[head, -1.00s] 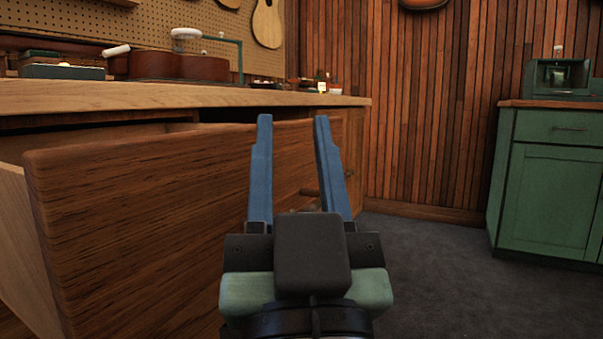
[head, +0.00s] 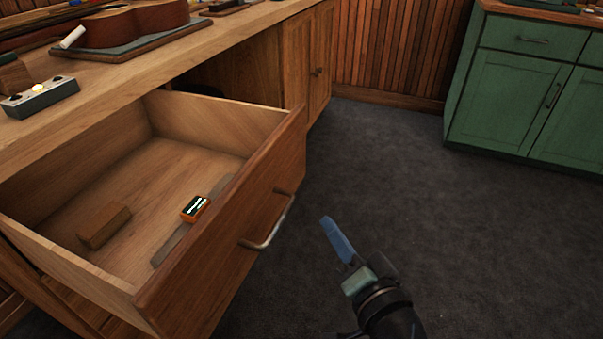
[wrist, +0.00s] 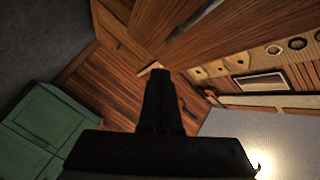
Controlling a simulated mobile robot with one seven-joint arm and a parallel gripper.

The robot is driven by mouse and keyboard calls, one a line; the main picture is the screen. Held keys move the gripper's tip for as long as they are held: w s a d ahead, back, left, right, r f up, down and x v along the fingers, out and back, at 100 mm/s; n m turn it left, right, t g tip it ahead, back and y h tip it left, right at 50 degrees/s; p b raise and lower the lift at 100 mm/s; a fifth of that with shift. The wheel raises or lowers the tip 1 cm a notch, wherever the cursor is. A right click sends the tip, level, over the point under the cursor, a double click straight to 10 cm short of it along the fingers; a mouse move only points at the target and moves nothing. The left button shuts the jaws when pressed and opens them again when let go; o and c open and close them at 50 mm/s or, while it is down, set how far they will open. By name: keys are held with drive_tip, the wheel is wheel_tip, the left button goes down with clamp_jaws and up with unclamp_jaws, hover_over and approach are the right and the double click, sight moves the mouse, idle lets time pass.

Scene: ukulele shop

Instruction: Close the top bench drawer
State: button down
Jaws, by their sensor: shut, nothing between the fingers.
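The top bench drawer (head: 225,240) is pulled open from the wooden bench in the head view. Its front carries a metal bar handle (head: 268,228). Inside it lie a wooden block (head: 104,226), a small orange and black box (head: 195,208) and a flat grey strip. My gripper (head: 338,238) is to the right of the drawer front, apart from the handle, over the dark floor. Its blue fingers are together and empty. In the wrist view, the gripper shows as a dark shape and the drawer cannot be made out clearly.
The bench top (head: 160,65) holds a guitar body (head: 135,22) on a mat and a grey box with knobs (head: 40,98). A green cabinet (head: 510,95) stands at the back right. The dark carpet (head: 430,200) between them is clear.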

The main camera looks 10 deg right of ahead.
drive_tip(key=s+d+r+m+p, duration=0.2)
drive_tip(key=s+m+p, duration=0.35)
drive_tip(key=p, duration=0.45)
drive_tip(key=w+a+f+b, duration=0.1)
drive_tip(key=w+a+f, duration=0.2)
drive_tip(key=w+a, duration=0.3)
drive_tip(key=shift+w+a+g+y, duration=0.15)
drive_tip(key=shift+w+g+y, duration=0.2)
drive_tip(key=shift+w, duration=1.7)
